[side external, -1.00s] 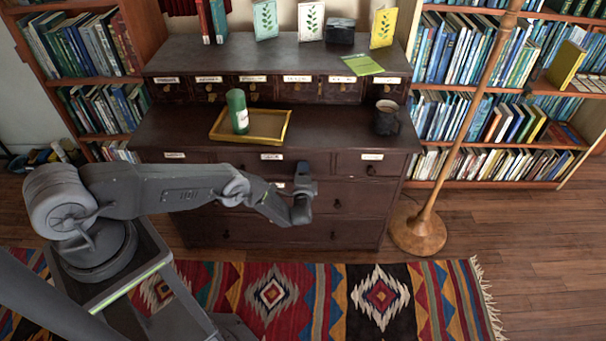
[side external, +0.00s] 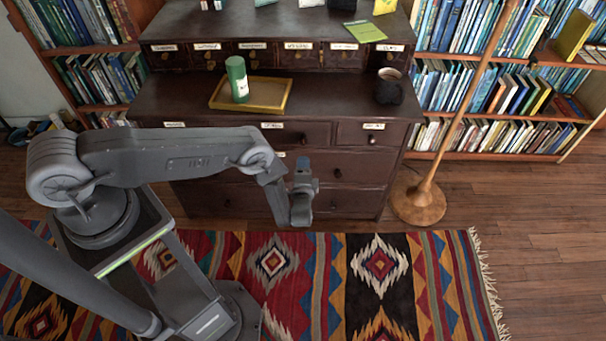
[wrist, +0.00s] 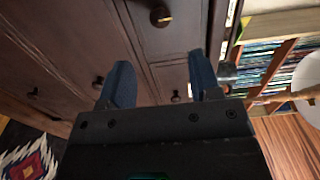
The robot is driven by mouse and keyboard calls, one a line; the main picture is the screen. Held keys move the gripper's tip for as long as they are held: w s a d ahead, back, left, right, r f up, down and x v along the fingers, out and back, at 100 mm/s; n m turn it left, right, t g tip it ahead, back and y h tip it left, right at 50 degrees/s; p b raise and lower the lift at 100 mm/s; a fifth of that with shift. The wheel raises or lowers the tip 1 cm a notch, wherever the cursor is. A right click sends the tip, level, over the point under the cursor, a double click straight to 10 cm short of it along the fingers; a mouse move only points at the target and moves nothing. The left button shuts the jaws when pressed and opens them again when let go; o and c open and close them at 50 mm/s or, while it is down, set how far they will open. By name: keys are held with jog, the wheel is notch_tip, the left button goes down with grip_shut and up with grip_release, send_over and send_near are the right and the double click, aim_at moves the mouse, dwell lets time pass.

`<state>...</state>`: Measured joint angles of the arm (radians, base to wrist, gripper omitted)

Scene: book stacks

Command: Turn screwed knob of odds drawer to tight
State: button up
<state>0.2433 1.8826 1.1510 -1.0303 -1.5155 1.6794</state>
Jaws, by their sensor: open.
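The dark wooden drawer cabinet (side external: 345,190) has several labelled drawers. The labels are too small to read, so I cannot tell which drawer is the odds drawer. Small round knobs show on the right small drawer (side external: 372,140) and on a wide drawer below it (side external: 336,173). My gripper (side external: 301,200) hangs in front of the lower drawers. In the wrist view, my gripper (wrist: 160,78) is open and empty, its two blue fingers apart. A brass-tipped knob (wrist: 160,16) lies beyond the fingers, and a dark knob (wrist: 175,97) shows between them. Neither is gripped.
A yellow tray (side external: 275,108) with a green cylinder (side external: 237,79) and a dark mug (side external: 388,87) stand on the cabinet. A floor lamp (side external: 418,203) stands to its right. Bookshelves flank the cabinet. A patterned rug (side external: 345,285) covers the floor in front.

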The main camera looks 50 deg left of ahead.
jog(key=shift+v, duration=1.15)
jog(key=shift+r, duration=0.1)
